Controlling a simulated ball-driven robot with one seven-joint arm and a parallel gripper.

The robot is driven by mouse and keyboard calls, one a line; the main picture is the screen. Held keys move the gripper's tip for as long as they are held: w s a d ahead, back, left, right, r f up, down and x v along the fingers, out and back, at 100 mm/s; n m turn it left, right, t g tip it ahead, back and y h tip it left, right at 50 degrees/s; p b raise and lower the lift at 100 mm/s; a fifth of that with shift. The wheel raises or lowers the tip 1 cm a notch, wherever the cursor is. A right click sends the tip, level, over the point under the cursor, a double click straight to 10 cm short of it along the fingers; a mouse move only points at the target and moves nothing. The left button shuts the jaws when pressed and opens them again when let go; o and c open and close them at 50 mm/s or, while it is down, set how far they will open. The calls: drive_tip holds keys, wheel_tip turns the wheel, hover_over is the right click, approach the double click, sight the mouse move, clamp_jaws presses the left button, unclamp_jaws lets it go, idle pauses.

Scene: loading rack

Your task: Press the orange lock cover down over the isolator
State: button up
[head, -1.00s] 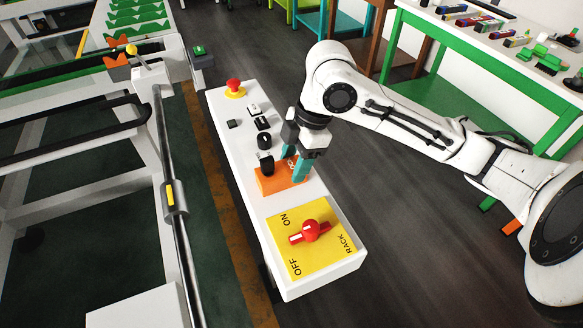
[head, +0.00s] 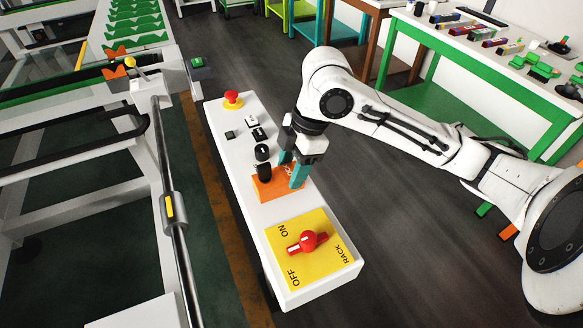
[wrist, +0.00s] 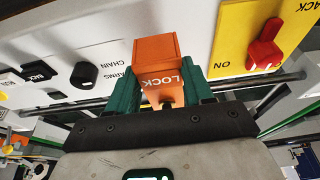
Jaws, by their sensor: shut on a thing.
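The orange lock cover (head: 272,190) is a small box marked LOCK, held between the teal fingers of my gripper (head: 292,171). In the wrist view the cover (wrist: 156,53) sits between both fingers of my gripper (wrist: 161,88), its lettering upside down. The isolator (head: 307,240) is a red rotary switch on a yellow plate marked ON, OFF and RACK. It is bare, and the cover is apart from it, farther up the panel. In the wrist view the isolator (wrist: 264,47) is to the right of the cover. The gap between cover and panel cannot be told.
The white control panel (head: 238,177) carries black knobs (head: 263,153) close to the cover and a red emergency button (head: 232,98) at its far end. A rail frame (head: 172,205) runs along the left. A green-legged table (head: 440,90) stands at the right.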

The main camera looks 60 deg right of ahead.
sight(292, 170)
drive_tip(key=shift+r+p, duration=1.95)
drive_tip(key=shift+r, duration=0.75)
drive_tip(key=shift+f, duration=0.1)
